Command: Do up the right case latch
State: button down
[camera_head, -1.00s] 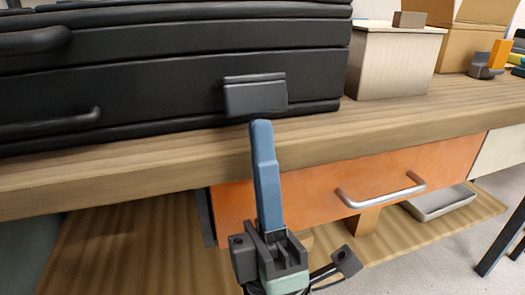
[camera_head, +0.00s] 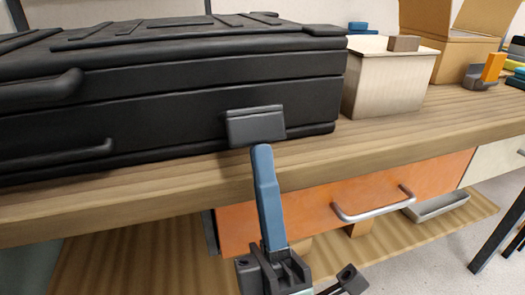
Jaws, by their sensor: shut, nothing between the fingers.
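The black case (camera_head: 170,100) lies on the wooden bench with its front towards me. Its right latch (camera_head: 255,126) is a dark grey block low on the right part of the front face. My gripper (camera_head: 261,150) is shut, with its blue fingers together and pointing up. The fingertips appear just below the latch's lower edge; I cannot tell whether they touch it. Nothing shows between the fingers. No left latch is in view.
Handles (camera_head: 45,90) stick out at the case's left. A pale box (camera_head: 385,85) and an open cardboard box (camera_head: 440,50) stand to the right. The bench edge (camera_head: 400,147) runs below, over an orange drawer (camera_head: 300,205) with a protruding metal handle (camera_head: 372,210).

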aim_at(265, 126)
notch_tip(265, 126, up, 5)
jog(key=g+p, duration=0.2)
jog(key=p, duration=0.7)
jog(key=g+h+p, duration=0.1)
jog(key=g+p, duration=0.2)
jog(key=p, duration=0.6)
jog(key=shift+s+r, duration=0.15)
jog(key=shift+r, duration=0.05)
jog(key=g+p, duration=0.1)
jog(key=p, duration=0.4)
jog(key=w+r+g+h+p, duration=0.1)
jog(key=g+p, duration=0.1)
jog(key=p, duration=0.4)
jog(key=r+g+p, duration=0.1)
jog(key=p, duration=0.4)
jog(key=shift+w+a+g+h, duration=0.1)
jog(key=shift+w+g+h, duration=0.05)
jog(key=shift+g+h, duration=0.15)
